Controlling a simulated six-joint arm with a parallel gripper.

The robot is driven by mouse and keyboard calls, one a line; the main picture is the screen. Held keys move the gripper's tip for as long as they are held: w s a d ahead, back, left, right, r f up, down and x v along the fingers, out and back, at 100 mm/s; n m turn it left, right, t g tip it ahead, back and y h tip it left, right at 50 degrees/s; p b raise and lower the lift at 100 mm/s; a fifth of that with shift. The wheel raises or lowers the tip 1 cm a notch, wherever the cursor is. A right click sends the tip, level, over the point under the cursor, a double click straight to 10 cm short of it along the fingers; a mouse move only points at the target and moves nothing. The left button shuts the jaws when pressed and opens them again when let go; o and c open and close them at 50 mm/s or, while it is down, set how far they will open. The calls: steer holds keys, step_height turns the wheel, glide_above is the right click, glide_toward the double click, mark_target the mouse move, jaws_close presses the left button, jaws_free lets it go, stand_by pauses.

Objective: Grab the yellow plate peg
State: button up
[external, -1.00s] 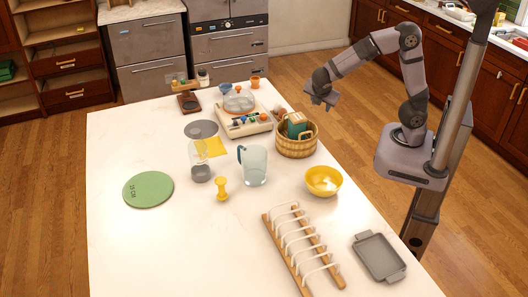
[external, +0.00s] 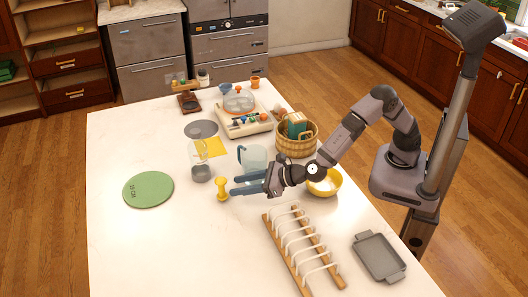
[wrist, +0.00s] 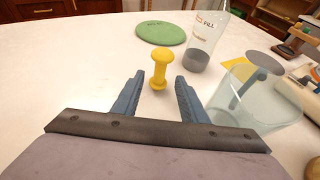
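The yellow plate peg (external: 221,189) stands upright on the white table, left of the dish rack. It has a narrow middle and wider ends. It also shows in the wrist view (wrist: 159,70), just beyond my fingertips and roughly centred between them. My gripper (external: 233,184) is open and empty, low over the table, its fingers pointing left towards the peg. In the wrist view the gripper (wrist: 157,82) has its two blue fingers apart, with the peg apparently just ahead of the gap. I cannot tell whether a finger touches it.
A clear jug (wrist: 262,95) stands close to the right finger in the wrist view. A bottle with a grey base (external: 201,172) and a green disc (external: 149,189) are beyond the peg. A yellow bowl (external: 325,183) is under my arm; a wooden rack (external: 305,250) is in front.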

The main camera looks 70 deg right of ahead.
mark_target(221, 187)
steer(key=shift+p+x, duration=0.45)
steer(key=shift+x, duration=0.65)
steer(key=shift+w, duration=0.1)
steer(key=p+x, duration=0.2)
steer(key=x, duration=0.1)
steer(key=shift+w+a+r, duration=0.1)
steer(key=shift+w+r, duration=0.05)
steer(key=shift+w, duration=0.15)
steer(key=shift+p+x, duration=0.3)
steer(key=shift+x, duration=0.5)
steer(key=shift+s, duration=0.1)
steer(key=shift+c, duration=0.5)
jaws_close()
